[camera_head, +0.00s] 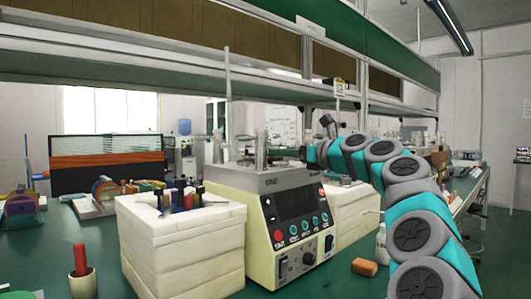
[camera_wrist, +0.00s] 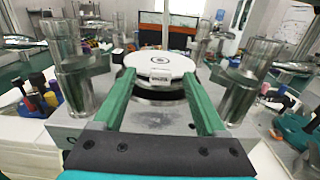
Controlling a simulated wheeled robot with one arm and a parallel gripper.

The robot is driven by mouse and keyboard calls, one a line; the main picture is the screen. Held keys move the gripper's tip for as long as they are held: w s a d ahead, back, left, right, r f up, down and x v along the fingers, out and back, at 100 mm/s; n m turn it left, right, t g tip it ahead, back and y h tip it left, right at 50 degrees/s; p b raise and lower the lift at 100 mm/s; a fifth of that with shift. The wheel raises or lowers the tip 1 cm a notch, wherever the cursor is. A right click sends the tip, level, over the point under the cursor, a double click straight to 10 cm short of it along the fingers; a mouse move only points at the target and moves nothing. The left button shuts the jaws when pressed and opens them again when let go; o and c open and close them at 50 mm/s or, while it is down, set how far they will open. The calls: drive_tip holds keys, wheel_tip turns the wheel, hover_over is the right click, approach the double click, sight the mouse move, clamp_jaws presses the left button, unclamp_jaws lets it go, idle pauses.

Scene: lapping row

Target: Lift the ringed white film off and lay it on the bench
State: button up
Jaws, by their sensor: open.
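The white film (camera_wrist: 172,63) shows in the wrist view as a round white disc with a dark ring mark and a small label on its near edge. It lies on top of a round plate on the machine (camera_head: 285,215). My gripper (camera_wrist: 160,74) is open, with one green finger at the near left and one at the near right of the disc. I cannot tell whether the fingertips touch it. In the head view the film cannot be made out behind the clear cylinders and my arm.
Clear cylinders (camera_wrist: 72,72) and (camera_wrist: 250,75) stand close on both sides of my fingers. A white block stack (camera_head: 180,245) with small bottles stands left of the machine. The green bench (camera_head: 350,286) has an orange block (camera_head: 364,267) and a red-topped cylinder (camera_head: 81,260).

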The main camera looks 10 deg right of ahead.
drive_tip(key=shift+c, duration=0.3)
clamp_jaws()
idle(0.3)
